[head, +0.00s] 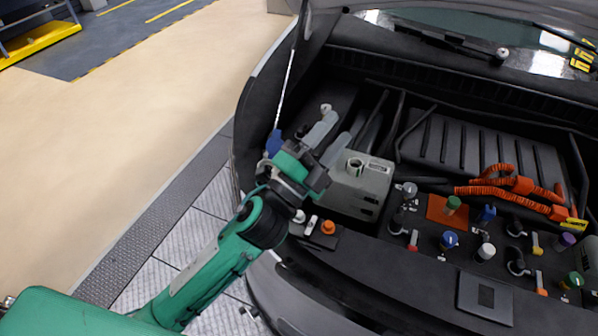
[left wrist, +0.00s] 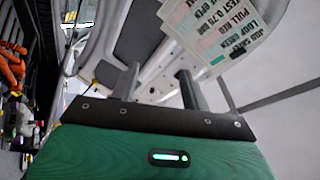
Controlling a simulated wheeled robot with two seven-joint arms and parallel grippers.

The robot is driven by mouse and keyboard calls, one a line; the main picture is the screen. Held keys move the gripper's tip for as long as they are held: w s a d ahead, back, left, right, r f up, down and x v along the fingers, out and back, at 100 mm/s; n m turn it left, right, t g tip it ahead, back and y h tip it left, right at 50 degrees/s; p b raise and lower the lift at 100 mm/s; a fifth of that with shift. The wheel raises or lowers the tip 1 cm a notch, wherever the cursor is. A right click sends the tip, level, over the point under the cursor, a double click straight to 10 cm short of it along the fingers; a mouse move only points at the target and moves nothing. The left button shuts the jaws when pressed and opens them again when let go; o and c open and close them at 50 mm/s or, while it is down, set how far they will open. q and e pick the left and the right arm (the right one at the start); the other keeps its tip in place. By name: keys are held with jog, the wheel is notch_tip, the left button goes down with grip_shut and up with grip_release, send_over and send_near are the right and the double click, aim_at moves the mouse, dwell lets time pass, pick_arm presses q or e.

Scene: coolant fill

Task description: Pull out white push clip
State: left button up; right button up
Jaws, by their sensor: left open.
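My left gripper (head: 327,134) is open, with its two fingers over the left side of the engine bay beside a grey reservoir (head: 356,185). In the left wrist view the fingers (left wrist: 157,88) stand apart with nothing between them. Small white pieces (head: 299,216) sit near the front-left edge of the bay, just below the gripper's body, next to an orange cap (head: 328,227). A white-topped knob (head: 486,251) stands farther right on the front panel. I cannot tell which of these is the white push clip. My right gripper is not in view.
Several coloured knobs, including a blue one (head: 449,240), crowd the front panel. Orange cables (head: 512,187) run at the right. A thin prop rod (head: 287,85) rises close to the gripper. A printed card (left wrist: 215,30) hangs ahead in the left wrist view. Open floor (head: 130,150) lies at left.

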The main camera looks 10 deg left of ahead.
pick_arm(q)
jog(key=s+d+r+m+g+h, duration=0.2)
jog(key=s+d+m+g+h, duration=0.25)
jog(key=m, duration=0.45)
jog(key=s+d+r+m+g+h, duration=0.1)
jog(key=d+r+m+g+h, duration=0.1)
jog(key=d+m+g+h, duration=0.35)
notch_tip(320, 180, down, 2)
jog(key=s+d+f+m+g, duration=0.1)
jog(key=s+d+m+g, duration=0.15)
jog(key=m+g, duration=0.8)
jog(key=m+y, duration=1.2)
jog(key=y, duration=1)
send_near(299, 213)
jog(key=shift+t, duration=0.35)
jog(key=f+p, duration=0.1)
jog(key=f, duration=0.1)
jog(key=f+p, duration=0.1)
jog(key=f, duration=0.2)
jog(key=f+p, duration=0.1)
jog(key=f, duration=0.2)
jog(key=shift+s+d+p, duration=0.15)
jog(key=shift+s+p, duration=0.2)
jog(key=shift+p, duration=0.05)
jog(key=shift+f, duration=0.4)
